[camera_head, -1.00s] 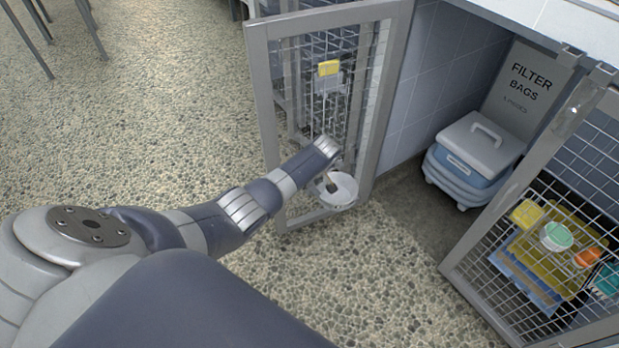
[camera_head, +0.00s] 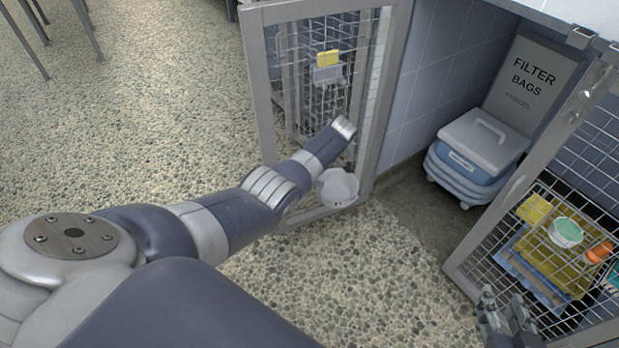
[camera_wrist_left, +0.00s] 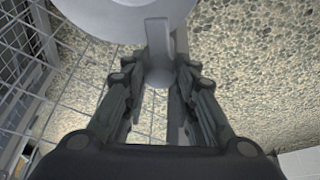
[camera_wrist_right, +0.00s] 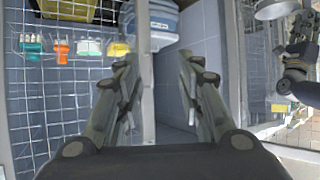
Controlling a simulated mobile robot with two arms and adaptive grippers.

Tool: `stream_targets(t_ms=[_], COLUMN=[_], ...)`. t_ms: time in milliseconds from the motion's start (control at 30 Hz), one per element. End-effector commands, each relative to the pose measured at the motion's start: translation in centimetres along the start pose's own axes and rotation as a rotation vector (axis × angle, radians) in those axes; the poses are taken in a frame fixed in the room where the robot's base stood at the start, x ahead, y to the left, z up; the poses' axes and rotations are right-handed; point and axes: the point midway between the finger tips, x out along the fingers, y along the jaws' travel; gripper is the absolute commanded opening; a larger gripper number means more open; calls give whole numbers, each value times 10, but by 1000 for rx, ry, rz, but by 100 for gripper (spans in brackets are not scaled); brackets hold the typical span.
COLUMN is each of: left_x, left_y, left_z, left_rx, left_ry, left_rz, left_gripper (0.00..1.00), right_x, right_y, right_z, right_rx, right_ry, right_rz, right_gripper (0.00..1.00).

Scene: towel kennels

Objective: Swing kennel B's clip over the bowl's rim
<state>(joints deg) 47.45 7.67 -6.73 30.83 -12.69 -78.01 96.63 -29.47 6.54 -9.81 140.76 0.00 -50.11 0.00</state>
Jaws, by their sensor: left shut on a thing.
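A white bowl (camera_head: 338,187) hangs low on the open mesh kennel door (camera_head: 258,95). The bowl also shows at the top of the left wrist view (camera_wrist_left: 125,18). A grey clip (camera_wrist_left: 158,45), a narrow bar with a rounded end, lies across the bowl's edge in that view. My left gripper (camera_wrist_left: 160,78) is shut on the clip's lower end, just below the bowl. In the head view its fingers are mostly hidden behind my left wrist. My right gripper (camera_head: 503,297) is open and empty, in front of the right-hand mesh door; it also shows in the right wrist view (camera_wrist_right: 158,70).
The right mesh door (camera_head: 478,225) stands open, with coloured tubs (camera_head: 566,233) behind or on it. A blue-grey lidded bin (camera_head: 476,150) and a filter bags box (camera_head: 530,75) stand between the doors. A yellow tag (camera_head: 327,57) is on the left door.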

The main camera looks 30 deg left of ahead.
Motion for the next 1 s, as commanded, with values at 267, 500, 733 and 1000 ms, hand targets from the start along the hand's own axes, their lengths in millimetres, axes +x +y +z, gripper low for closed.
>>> stream_targets(t_ms=[267, 500, 733, 1000], left_x=[2, 1, 0, 0], left_y=[2, 3, 3, 3], left_z=[0, 0, 0, -1], left_rx=[-103, -171, -211, -228], left_ry=[4, 5, 8, 9], left_rz=[-38, -66, -82, -89], left_gripper=[2, 2, 2, 2], right_x=[-1, -22, -41, -52], right_y=[-10, -17, -20, -21], right_z=[-74, -123, -148, -159], right_rx=[1, 6, 10, 13], right_ry=[373, 639, 798, 869], right_rz=[-22, -39, -48, -52], right_gripper=[35, 35, 35, 35])
